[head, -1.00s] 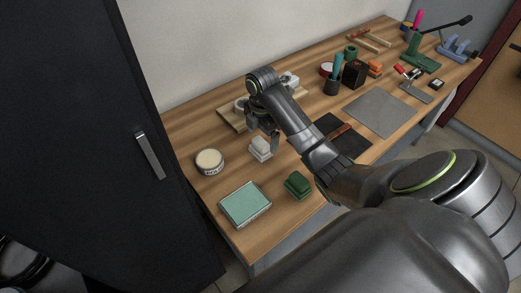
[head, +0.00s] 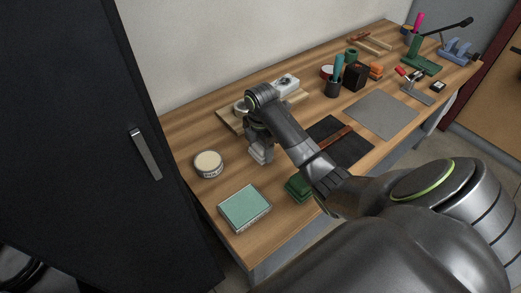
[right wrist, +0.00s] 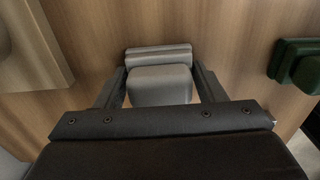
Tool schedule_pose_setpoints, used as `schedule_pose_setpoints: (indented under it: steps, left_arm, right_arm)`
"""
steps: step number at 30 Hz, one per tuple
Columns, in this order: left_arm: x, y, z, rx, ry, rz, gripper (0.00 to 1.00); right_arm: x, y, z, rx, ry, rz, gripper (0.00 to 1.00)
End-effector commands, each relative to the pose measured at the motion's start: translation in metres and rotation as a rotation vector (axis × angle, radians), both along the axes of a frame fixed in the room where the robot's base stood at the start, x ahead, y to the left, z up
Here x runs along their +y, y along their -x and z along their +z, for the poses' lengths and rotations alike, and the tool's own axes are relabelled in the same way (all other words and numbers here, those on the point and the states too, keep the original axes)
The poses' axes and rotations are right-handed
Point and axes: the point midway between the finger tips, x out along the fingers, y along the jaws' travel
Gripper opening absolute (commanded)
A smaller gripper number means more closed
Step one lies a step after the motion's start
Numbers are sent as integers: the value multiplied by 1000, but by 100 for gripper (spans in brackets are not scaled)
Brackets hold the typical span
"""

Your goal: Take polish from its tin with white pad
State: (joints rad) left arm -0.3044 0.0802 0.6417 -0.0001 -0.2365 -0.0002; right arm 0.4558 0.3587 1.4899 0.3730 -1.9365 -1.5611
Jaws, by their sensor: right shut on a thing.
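The white pad (head: 258,156) stands on the wooden bench, partly hidden behind my right gripper in the head view. In the right wrist view the pad (right wrist: 160,84) has a pale grip block on a wider base, between the two fingers. My right gripper (head: 262,142) points down and is shut on the pad's block; in the right wrist view the fingers (right wrist: 160,88) lie along its two sides. The round polish tin (head: 208,165) stands to the left of the pad, with a cream-coloured top face. My left gripper is not in view.
A green pad (head: 298,188) lies right of the white pad, close to my right forearm. A tray with a pale green surface (head: 244,206) lies at the near edge. A wooden board (head: 232,121) lies behind. A dark cabinet (head: 90,150) borders the left.

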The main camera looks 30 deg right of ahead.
Motion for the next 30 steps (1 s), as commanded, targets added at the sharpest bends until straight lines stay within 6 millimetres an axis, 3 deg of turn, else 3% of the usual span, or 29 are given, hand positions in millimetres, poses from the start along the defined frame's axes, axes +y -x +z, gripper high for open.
schedule_pose_setpoints:
  steps: [10,16,30]
  left_arm:
    - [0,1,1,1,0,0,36]
    - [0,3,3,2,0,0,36]
    - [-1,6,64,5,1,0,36]
  right_arm:
    - [0,-1,5,-2,1,0,38]
    - [-1,-1,29,-5,2,1,38]
    - [0,0,94,0,0,0,38]
